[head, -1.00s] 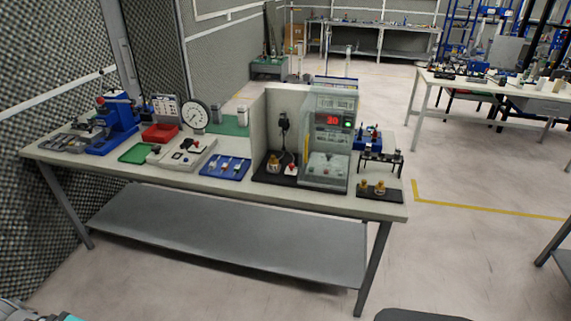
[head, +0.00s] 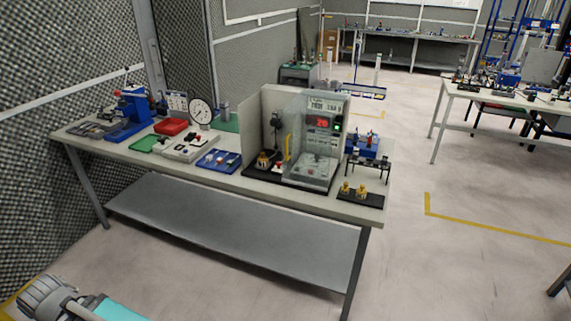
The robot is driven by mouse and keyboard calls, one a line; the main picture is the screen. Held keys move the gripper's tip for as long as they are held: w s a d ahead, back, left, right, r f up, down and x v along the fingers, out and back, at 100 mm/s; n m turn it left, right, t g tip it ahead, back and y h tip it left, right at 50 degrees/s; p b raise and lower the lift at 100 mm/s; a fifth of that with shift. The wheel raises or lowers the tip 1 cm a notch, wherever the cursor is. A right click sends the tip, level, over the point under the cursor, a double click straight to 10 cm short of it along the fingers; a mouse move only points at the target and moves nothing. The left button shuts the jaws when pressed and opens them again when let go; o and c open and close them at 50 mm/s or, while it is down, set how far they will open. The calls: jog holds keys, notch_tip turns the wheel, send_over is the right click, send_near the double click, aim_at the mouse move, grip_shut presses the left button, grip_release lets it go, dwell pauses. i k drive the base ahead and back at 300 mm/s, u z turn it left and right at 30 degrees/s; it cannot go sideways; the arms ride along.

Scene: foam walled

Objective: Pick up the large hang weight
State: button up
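Two small brass weights, the left one (head: 345,187) and the right one (head: 361,190), stand on a black plate (head: 373,198) at the right front corner of the workbench. Another brass piece (head: 263,160) stands on a dark base inside the walled booth. At this size I cannot tell which is the large hang weight. Part of my arm shows at the bottom left, far from these pieces. My gripper's fingers are not in view.
The workbench (head: 225,188) also holds a clear-fronted test unit (head: 315,150), a dial gauge (head: 200,113), a blue tray (head: 218,160), a red bin (head: 172,126) and a blue press (head: 133,106). Floor right of the bench is clear up to another table (head: 500,96).

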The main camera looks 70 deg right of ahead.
aim_at(262, 159)
jog(key=k, duration=1.6)
jog(key=z, duration=1.75)
jog(key=i, duration=0.95)
jog(key=z, duration=0.1)
